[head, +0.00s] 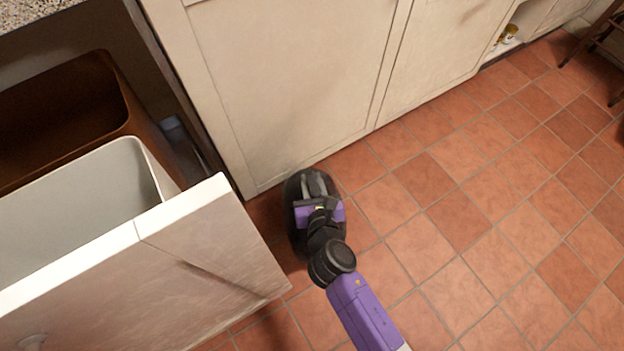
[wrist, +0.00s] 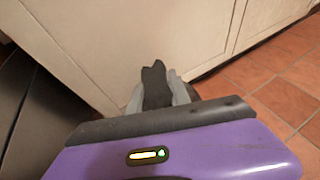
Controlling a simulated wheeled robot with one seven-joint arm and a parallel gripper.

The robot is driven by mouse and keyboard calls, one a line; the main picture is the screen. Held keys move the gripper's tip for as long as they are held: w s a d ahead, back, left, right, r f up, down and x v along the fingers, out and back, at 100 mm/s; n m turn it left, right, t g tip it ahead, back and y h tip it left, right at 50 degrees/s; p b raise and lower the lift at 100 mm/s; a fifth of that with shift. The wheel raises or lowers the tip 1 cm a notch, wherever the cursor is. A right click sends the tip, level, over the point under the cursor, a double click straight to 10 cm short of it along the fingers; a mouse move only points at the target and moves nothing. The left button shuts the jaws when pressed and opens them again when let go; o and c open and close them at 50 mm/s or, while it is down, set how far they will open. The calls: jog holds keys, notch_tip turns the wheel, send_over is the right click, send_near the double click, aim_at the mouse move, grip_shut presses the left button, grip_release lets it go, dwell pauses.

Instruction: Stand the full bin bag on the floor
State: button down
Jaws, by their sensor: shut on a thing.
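The full bin bag (head: 296,240) is a dark, rounded shape low by the cabinet fronts in the head view. My arm and gripper cover much of it. My gripper (head: 318,184) is over the bag, its fingers shut on the bag's top. In the wrist view the dark gathered neck of the bag (wrist: 155,85) sticks up between the two grey fingertips of my gripper (wrist: 157,95). I cannot tell whether the bag's bottom touches the floor (head: 490,230).
A pulled-out drawer (head: 215,240) with a pale bin (head: 130,165) and an empty-looking brown bin (head: 85,75) stands to the left. Cream cabinet doors (head: 290,70) are close behind the bag. The tiled floor to the right is clear. A dark wooden stool (head: 597,35) is at the far right.

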jog(key=shift+w+f+b, duration=0.1)
jog(key=shift+f+b, duration=1.45)
jog(key=shift+f, duration=0.5)
jog(key=c, duration=1.2)
grip_release()
jog(key=shift+f, duration=0.15)
jog(key=shift+r, duration=0.2)
jog(key=p+v, duration=0.4)
jog(key=v, duration=0.8)
